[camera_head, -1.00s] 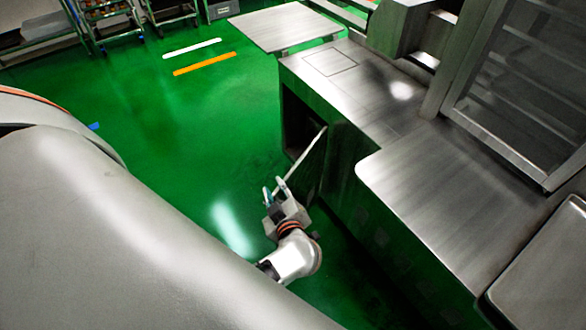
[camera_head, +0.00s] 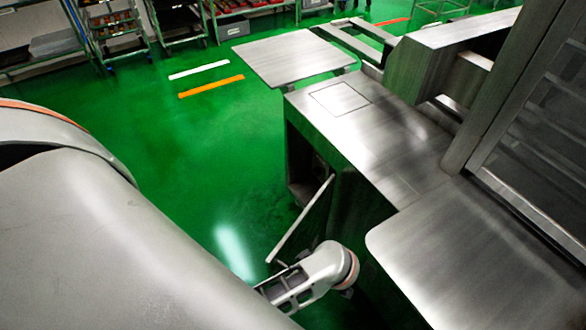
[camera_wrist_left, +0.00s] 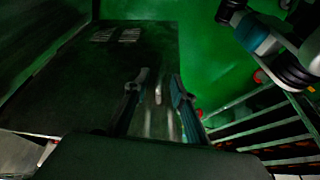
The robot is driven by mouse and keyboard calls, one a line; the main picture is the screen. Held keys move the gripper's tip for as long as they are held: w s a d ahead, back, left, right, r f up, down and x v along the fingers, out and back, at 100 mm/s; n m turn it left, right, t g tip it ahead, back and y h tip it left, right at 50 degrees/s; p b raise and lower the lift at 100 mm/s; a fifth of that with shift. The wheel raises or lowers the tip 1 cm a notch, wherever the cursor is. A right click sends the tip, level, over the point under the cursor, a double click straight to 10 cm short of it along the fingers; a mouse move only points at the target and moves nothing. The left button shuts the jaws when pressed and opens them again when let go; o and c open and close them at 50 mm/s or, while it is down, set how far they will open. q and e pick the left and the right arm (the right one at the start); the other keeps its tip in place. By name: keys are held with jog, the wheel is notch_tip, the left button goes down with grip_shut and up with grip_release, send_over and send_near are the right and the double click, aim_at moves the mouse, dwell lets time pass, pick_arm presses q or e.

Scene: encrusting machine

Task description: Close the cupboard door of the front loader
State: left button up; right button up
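The cupboard door (camera_head: 303,222) of the front loader (camera_head: 345,200) stands ajar in the head view, swung out over the floor with the dark opening (camera_head: 300,160) behind it. My left arm's wrist with an orange ring is low beside the door's lower end; its fingers are mostly hidden there. In the left wrist view the two fingers of my left gripper (camera_wrist_left: 158,100) are apart, with nothing held between them. They are over a dark panel (camera_wrist_left: 70,75) with vent slits; I cannot tell whether they touch it. Another gripper (camera_wrist_left: 250,28), seemingly my right, shows partly at the upper right.
Steel worktops (camera_head: 450,250) overhang at the right of the head view. A steel table (camera_head: 292,58) stands beyond the cupboard. The green floor (camera_head: 190,150) left of the door is clear. Racks (camera_head: 110,30) line the back.

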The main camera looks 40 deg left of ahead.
pick_arm(q)
jog(key=b+x, duration=0.3)
jog(key=x, duration=0.4)
jog(key=shift+s+a+f, duration=0.1)
jog(key=shift+s+f, duration=0.05)
jog(key=shift+f, duration=0.2)
grip_shut()
jog(key=shift+a, duration=0.15)
pick_arm(e)
jog(key=shift+s+d+f, duration=0.1)
jog(key=shift+s+f, duration=0.1)
jog(key=shift+f, duration=0.4)
jog(key=shift+s+d+f, duration=0.1)
jog(key=shift+s+f, duration=0.05)
jog(key=shift+f, duration=0.4)
